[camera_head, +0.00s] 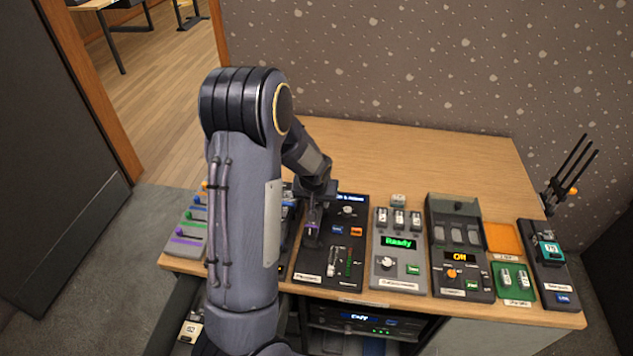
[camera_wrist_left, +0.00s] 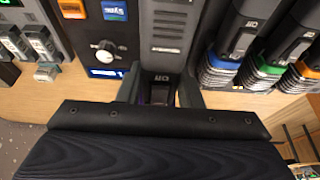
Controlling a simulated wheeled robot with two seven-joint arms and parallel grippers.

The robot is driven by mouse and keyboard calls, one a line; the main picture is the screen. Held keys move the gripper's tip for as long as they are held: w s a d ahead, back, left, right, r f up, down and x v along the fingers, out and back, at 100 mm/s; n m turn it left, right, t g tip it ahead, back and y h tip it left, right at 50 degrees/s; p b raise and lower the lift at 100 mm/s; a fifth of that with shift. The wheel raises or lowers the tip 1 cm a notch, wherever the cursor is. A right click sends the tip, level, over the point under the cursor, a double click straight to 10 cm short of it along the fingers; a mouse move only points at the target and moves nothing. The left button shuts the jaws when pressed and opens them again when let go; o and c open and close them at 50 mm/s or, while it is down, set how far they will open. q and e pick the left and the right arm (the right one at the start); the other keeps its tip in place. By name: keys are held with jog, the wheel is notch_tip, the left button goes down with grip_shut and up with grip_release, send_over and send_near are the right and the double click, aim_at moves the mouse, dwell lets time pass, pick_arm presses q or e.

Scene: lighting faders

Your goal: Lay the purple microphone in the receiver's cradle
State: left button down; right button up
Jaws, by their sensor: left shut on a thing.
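My left gripper (camera_head: 316,192) reaches down over the left side of the black panel with a blue display, which I take for the receiver (camera_head: 352,262). It is shut on a small dark piece with a faint purple tint, likely the purple microphone (camera_head: 312,229). In the left wrist view the fingers (camera_wrist_left: 160,92) close around that dark piece, and most of it is hidden. A grey slotted part (camera_wrist_left: 168,25) lies just beyond it, perhaps the cradle. I cannot tell whether the microphone rests in it or is held above. My right gripper is not in view.
Microphones with blue (camera_wrist_left: 218,62), green (camera_wrist_left: 263,67) and orange (camera_wrist_left: 306,71) rings lie beside the gripper. A grey fader panel (camera_head: 172,248) stands at the left end. Other control panels (camera_head: 398,272) fill the right front. The wooden desk (camera_head: 420,155) is clear behind.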

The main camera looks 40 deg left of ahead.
pick_arm(q)
jog(key=shift+w+a+f, duration=0.1)
jog(key=shift+w+a, duration=0.05)
jog(key=shift+w, duration=0.05)
jog(key=shift+f, duration=0.1)
jog(key=shift+s+f+b, duration=0.1)
jog(key=shift+f+b, duration=0.35)
jog(key=shift+b, duration=0.05)
jog(key=shift+f+b, duration=1.6)
jog(key=shift+f, duration=0.4)
jog(key=shift+f+b, duration=0.45)
jog(key=shift+b, duration=0.35)
jog(key=c, duration=0.9)
grip_release()
